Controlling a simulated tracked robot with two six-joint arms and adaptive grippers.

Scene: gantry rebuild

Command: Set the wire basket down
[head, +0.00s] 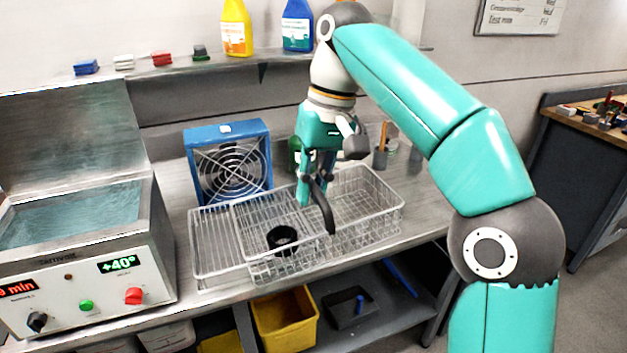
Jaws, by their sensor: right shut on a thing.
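The wire basket (292,264) is an open silver mesh basket with a dark ring-shaped part (282,238) inside. It is over the bench between a flat wire rack (215,245) on its left and another wire basket section (372,205) on its right. My right gripper (318,200) comes down from above and is shut on the wire basket near its right side. The fingers partly hide the gripped spot. I cannot tell whether the basket's underside touches the rack or bench. My left gripper is not in view.
A water bath (80,270) with an open lid stands at left. A blue fan (229,160) stands behind the rack. A cup with tools (381,155) is at the back right. Yellow bins (285,318) sit on the lower shelf. A little bare bench shows at the right.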

